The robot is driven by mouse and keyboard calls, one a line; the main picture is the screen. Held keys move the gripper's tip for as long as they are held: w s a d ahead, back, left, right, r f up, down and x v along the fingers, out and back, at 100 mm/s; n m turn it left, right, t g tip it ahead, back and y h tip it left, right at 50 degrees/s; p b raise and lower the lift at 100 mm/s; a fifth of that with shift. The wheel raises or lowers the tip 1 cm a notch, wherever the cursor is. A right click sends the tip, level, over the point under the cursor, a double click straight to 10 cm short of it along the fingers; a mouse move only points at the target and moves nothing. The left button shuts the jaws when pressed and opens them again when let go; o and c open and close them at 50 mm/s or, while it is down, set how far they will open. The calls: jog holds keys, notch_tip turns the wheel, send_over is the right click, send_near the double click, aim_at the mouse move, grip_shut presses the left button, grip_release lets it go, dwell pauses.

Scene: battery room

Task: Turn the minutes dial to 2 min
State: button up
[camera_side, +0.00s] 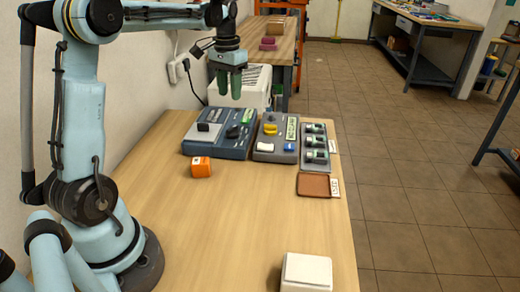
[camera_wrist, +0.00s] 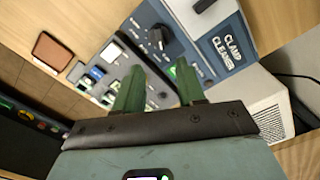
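The blue-grey clamp cleaner (camera_side: 222,149) sits at the back of the wooden table. Its lettering shows in the wrist view (camera_wrist: 229,50). A black dial (camera_side: 233,131) is on its top; it also shows in the wrist view (camera_wrist: 153,41), with white marks beside it too small to read. I cannot confirm that this is the minutes dial. My gripper (camera_side: 229,96) points down above the cleaner, clear of the dial. In the wrist view its green fingers (camera_wrist: 158,68) are spread apart with nothing between them.
A grey device with a yellow knob (camera_side: 270,129) stands right of the cleaner. Beyond it are a tray of green-and-black items (camera_side: 316,147) and a brown tray (camera_side: 313,185). An orange block (camera_side: 201,167) and a white box (camera_side: 306,272) stand nearer. The table's middle is clear.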

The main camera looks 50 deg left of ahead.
aim_at(232, 128)
notch_tip(232, 128, down, 11)
dwell(0.4)
grip_shut()
